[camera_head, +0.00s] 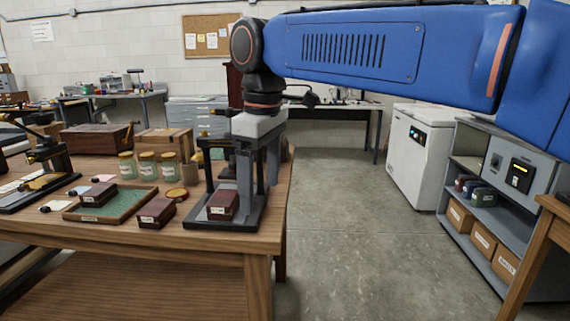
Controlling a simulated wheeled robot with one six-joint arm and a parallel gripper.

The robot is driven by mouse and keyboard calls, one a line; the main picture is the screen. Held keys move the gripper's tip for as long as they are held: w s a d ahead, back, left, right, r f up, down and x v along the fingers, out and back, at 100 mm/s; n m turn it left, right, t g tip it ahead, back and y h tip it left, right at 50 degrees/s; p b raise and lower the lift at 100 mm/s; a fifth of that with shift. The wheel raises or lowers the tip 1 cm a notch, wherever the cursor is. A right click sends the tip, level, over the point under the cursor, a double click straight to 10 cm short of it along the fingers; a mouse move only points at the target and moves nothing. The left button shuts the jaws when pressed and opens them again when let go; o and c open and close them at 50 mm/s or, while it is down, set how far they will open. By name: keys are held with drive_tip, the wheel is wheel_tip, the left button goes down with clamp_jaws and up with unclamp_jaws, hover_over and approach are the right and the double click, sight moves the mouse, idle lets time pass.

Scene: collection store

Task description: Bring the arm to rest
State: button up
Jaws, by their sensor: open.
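My blue arm reaches in from the right, and its wrist hangs over the right end of the wooden table (268,236). My gripper (259,188) points down with its two grey fingers apart and nothing seen between them. It is beside or in front of a black stand (193,219) with a flat base and upright frame; the overlap hides whether they touch. A dark red box (222,206) with a pale label sits on the stand's base, left of the fingers.
A green-lined tray (128,215) holds another red box (99,194); a third red box (156,213) is beside it. Several jars (147,166) and a wooden case (97,139) stand behind. Right are a white cabinet (409,158) and grey shelf unit (470,229). The floor between is clear.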

drive_tip(key=s+d+f+m+t, duration=0.1)
drive_tip(key=s+d+f+m, duration=0.3)
drive_tip(key=d, duration=0.5)
drive_tip(key=s+d+f+m+t, duration=0.1)
drive_tip(key=d+f+m, duration=0.1)
drive_tip(key=d+f, duration=0.5)
drive_tip(key=s+d+f+m+t, duration=0.1)
drive_tip(key=s+d+f+m, duration=0.2)
drive_tip(key=d, duration=0.8)
drive_tip(key=s+d+f+m+t, duration=0.1)
drive_tip(key=s+d+f+m, duration=0.3)
drive_tip(key=f, duration=0.6)
drive_tip(key=s+d, duration=0.2)
drive_tip(key=s, duration=0.1)
drive_tip(key=shift+d+m+h, duration=0.3)
drive_tip(key=shift+d+m, duration=0.1)
